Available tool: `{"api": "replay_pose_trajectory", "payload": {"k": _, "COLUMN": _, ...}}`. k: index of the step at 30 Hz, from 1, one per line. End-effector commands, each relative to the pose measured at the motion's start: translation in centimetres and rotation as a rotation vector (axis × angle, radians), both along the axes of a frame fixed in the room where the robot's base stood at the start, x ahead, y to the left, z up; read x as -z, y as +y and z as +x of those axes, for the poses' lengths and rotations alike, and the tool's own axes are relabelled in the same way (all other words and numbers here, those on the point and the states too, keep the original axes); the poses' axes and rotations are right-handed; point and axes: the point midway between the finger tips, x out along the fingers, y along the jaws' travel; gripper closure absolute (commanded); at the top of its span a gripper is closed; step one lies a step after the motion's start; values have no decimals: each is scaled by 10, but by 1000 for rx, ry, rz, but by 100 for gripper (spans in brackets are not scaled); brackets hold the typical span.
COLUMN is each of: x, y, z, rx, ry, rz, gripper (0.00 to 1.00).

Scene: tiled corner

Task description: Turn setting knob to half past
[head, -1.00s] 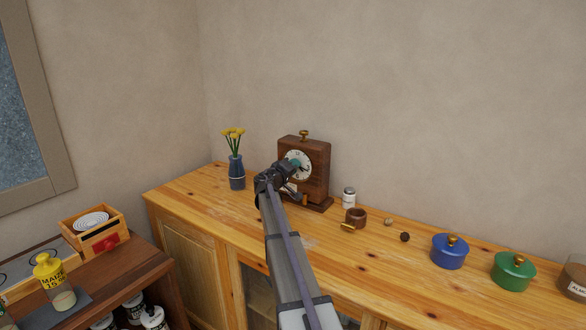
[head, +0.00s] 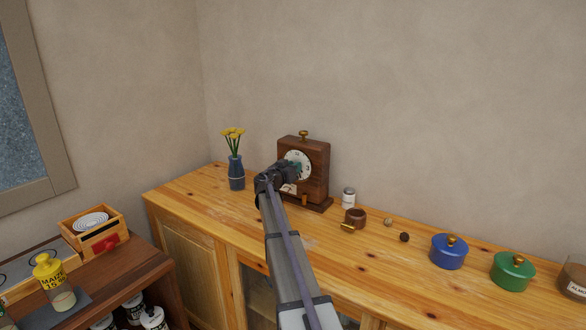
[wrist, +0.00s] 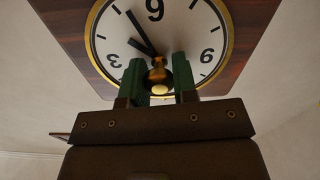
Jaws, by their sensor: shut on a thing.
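A wooden clock (head: 318,182) with a brass top knob and a round white dial (head: 304,157) stands upright on the cabinet top. In the wrist view the dial (wrist: 183,25) fills the upper middle, with black numerals and a gold rim. Two black hands (wrist: 139,30) point to the upper left there. A brass setting knob (wrist: 157,74) sits at the dial's middle. My gripper (wrist: 159,84) has its green fingers on both sides of the knob and is shut on it. In the head view my gripper (head: 296,168) covers the dial's lower part.
A blue vase (head: 236,174) with yellow flowers stands left of the clock. The wall is close behind the clock.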

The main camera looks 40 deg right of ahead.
Motion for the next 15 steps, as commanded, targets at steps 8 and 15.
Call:
{"api": "replay_pose_trajectory", "payload": {"k": 8, "x": 0, "y": 0, "z": -1, "rx": 1, "ry": -204, "rz": 69, "gripper": 97}}
{"api": "replay_pose_trajectory", "payload": {"k": 15, "x": 0, "y": 0, "z": -2, "rx": 1, "ry": -311, "rz": 105, "gripper": 97}}
